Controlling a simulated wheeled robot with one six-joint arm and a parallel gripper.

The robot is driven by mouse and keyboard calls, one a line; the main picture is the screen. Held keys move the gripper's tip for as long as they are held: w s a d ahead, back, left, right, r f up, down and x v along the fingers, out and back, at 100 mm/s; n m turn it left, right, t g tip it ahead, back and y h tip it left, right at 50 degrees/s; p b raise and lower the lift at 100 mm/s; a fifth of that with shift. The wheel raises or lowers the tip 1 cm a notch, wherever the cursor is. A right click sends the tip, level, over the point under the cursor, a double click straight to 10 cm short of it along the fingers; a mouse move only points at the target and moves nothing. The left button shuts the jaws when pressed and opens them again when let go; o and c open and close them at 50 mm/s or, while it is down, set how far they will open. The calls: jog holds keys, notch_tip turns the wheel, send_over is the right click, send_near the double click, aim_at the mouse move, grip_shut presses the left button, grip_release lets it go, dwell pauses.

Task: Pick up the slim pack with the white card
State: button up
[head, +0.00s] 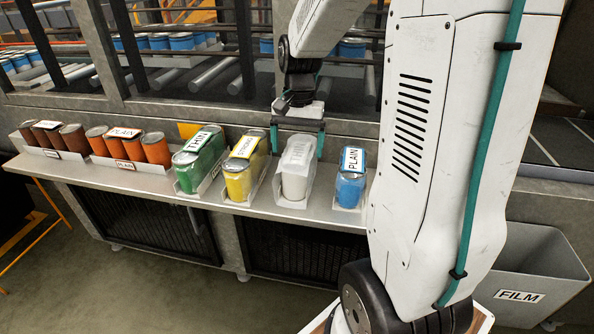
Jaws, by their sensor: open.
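Several packs of cans stand in a row on the metal shelf (150,182). The grey-white pack (296,182) sits in a narrow tray, with a pale card (298,154) on top whose lettering I cannot read. My gripper (298,140) is open above the far part of this pack, with one teal finger on either side; I cannot tell whether they touch it. The green pack (190,176) carries a white card reading THIN (200,140).
Orange cans (156,149) and brown cans (74,139) stand at the left, also with white cards. A grey FILM bin (540,265) stands at the lower right. Behind the shelf are dark bars (115,50) and rollers.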

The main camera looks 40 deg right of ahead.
aim_at(298, 153)
jog(key=f, duration=0.5)
jog(key=shift+s+a, duration=0.15)
jog(key=shift+s, duration=0.1)
jog(key=shift+r, duration=0.15)
jog(key=c, duration=1.6)
